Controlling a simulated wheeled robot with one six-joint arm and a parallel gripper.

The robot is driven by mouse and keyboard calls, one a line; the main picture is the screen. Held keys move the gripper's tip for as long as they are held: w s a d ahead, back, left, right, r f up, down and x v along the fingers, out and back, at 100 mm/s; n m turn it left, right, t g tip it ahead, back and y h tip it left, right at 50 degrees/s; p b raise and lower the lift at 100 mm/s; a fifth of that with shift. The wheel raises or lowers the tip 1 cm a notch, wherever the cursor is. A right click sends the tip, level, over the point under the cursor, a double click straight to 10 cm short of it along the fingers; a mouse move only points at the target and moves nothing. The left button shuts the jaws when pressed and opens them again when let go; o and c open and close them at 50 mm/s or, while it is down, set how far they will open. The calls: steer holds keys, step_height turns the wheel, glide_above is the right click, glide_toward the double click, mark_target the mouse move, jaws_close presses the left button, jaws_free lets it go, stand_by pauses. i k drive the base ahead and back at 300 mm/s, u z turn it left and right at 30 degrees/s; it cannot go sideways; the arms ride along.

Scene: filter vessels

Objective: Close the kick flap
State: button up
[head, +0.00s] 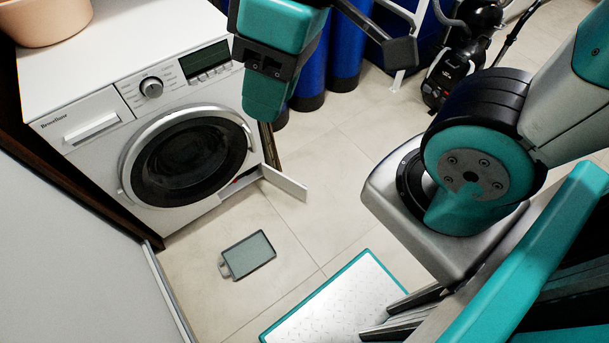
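The kick flap (284,183) is a small white panel at the bottom right of the white washing machine (95,105). It stands open, swung out from the machine's base over the floor tiles. Part of a dark opening with a bit of red shows beside it at the base.
A grey shallow tray with a handle (248,255) lies on the floor before the machine. Blue cylinders (346,50) and a black vacuum cleaner (455,75) stand behind. A pinkish basin (45,20) sits on the machine. A pale panel (75,255) bounds the left; tiles around the flap are clear.

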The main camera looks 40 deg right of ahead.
mark_target(299, 190)
steer(key=z, duration=2.2)
steer(key=i, duration=3.25)
steer(key=u, duration=4.15)
